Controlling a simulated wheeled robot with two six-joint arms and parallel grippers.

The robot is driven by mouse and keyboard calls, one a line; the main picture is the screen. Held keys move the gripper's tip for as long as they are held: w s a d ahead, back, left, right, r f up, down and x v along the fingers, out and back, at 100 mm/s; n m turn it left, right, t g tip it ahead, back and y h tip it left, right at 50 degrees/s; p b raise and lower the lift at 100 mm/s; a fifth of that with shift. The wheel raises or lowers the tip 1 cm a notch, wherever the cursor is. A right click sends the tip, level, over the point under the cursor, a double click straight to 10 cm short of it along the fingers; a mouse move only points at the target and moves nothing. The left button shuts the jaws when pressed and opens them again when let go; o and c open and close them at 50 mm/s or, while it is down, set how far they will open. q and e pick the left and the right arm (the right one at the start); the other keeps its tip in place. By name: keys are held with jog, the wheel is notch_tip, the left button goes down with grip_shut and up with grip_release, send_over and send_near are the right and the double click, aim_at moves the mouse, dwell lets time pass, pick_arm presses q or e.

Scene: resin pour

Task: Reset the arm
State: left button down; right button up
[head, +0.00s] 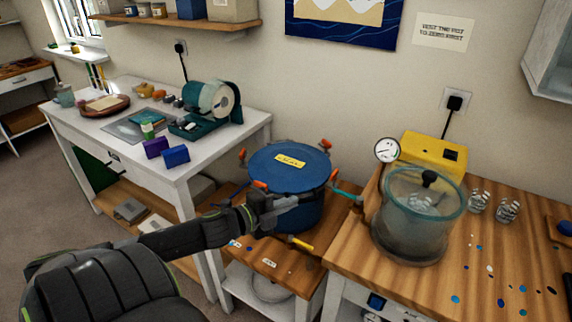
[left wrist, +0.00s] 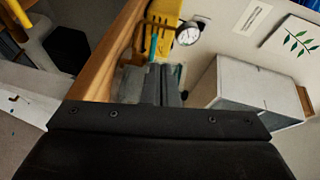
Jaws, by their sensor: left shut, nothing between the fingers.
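My left gripper (head: 318,198) reaches in from the left in the head view, in front of a blue lidded pot (head: 280,160) with orange clamps. Its fingers are shut and hold nothing. In the left wrist view the closed fingers (left wrist: 165,85) point up the picture, with a yellow box and a round gauge (left wrist: 188,34) beyond them. The arm covers part of the pot's front; I cannot tell whether the gripper touches it. My right gripper is in neither view.
A clear chamber (head: 418,215) stands on the wooden bench at the right, by a yellow pump (head: 434,152) and small glasses (head: 508,211). A white table (head: 95,135) at the left holds a grinder (head: 212,108) and small boxes. A yellow-handled tool (head: 301,243) lies below the gripper.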

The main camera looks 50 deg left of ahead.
pick_arm(q)
jog(key=shift+s+a, duration=0.1)
jog(key=shift+s, duration=0.1)
jog(key=shift+f, duration=0.15)
jog(key=s+a+f+n+g+y, duration=0.2)
jog(key=a+f+n+y, duration=0.35)
jog(key=f, duration=0.85)
jog(key=s+a+f+n+g, duration=0.2)
jog(key=s+f+n, duration=0.15)
jog(key=f, duration=0.45)
jog(key=s+a+f+n+g, duration=0.25)
jog(key=s+f, duration=0.25)
jog(key=f, duration=0.4)
jog(key=s+d+f+n+g, duration=0.4)
jog(key=s+d+f, duration=0.3)
jog(key=s+f, duration=0.6)
jog(key=s+d+f+n+g+h, duration=0.1)
jog(key=s+d+f+g, duration=0.1)
jog(key=s+d+f, duration=0.3)
jog(key=s+d+f+n+g, duration=0.2)
jog(key=s+d+f, duration=0.2)
jog(key=s+d, duration=0.5)
jog(key=shift+d+f+h, duration=0.35)
jog(key=shift+d, duration=0.1)
